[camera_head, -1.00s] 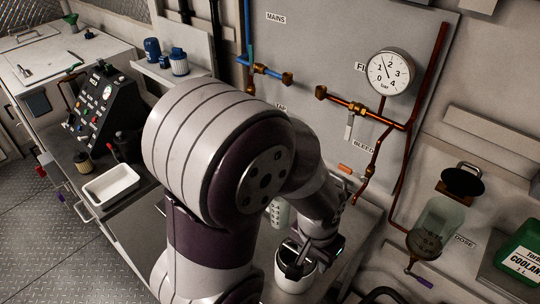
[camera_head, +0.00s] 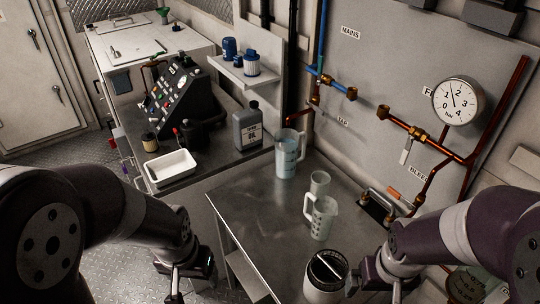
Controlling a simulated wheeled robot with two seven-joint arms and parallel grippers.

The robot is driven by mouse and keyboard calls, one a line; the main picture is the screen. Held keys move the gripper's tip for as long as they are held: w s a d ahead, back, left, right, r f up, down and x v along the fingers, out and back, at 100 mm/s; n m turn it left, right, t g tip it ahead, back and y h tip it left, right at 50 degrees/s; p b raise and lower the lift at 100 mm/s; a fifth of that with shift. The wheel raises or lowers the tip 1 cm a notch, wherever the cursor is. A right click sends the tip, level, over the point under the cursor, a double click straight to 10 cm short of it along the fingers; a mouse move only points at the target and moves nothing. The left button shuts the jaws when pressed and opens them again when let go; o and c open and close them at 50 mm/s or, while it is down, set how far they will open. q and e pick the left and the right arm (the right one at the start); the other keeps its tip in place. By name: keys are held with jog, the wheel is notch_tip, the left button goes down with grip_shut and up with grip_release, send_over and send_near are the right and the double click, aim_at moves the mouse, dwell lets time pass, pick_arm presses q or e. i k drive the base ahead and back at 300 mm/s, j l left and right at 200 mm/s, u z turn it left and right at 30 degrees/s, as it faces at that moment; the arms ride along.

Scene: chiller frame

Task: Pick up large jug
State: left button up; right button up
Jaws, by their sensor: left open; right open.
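The large jug (camera_head: 288,156) is clear with a bluish tint and a handle on its right. It stands upright at the back of the metal bench (camera_head: 255,205). A smaller whitish jug (camera_head: 321,220) stands nearer, with a small clear cup (camera_head: 319,183) just behind it. My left gripper (camera_head: 186,284) is open at the bottom edge, left of the bench and well apart from the large jug. My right gripper (camera_head: 368,284) is open at the bottom right, beside a white container with a dark rim (camera_head: 324,278). Its fingertips are hard to make out.
A grey bottle (camera_head: 247,128), a white tray (camera_head: 170,168) and a black control box (camera_head: 177,98) stand on the left counter. Pipes with a gauge (camera_head: 458,101) run along the right wall. The bench's left middle is clear.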

aim_at(286, 140)
jog(key=z, duration=1.75)
jog(key=u, duration=1.75)
jog(key=j, duration=0.6)
jog(key=i+j, duration=0.35)
jog(key=i+j+z, duration=0.1)
jog(key=i+j, duration=0.3)
jog(key=j, duration=0.2)
jog(key=i+j, duration=0.35)
jog(key=j, duration=0.15)
jog(key=i+u, duration=0.1)
jog(key=i, duration=0.3)
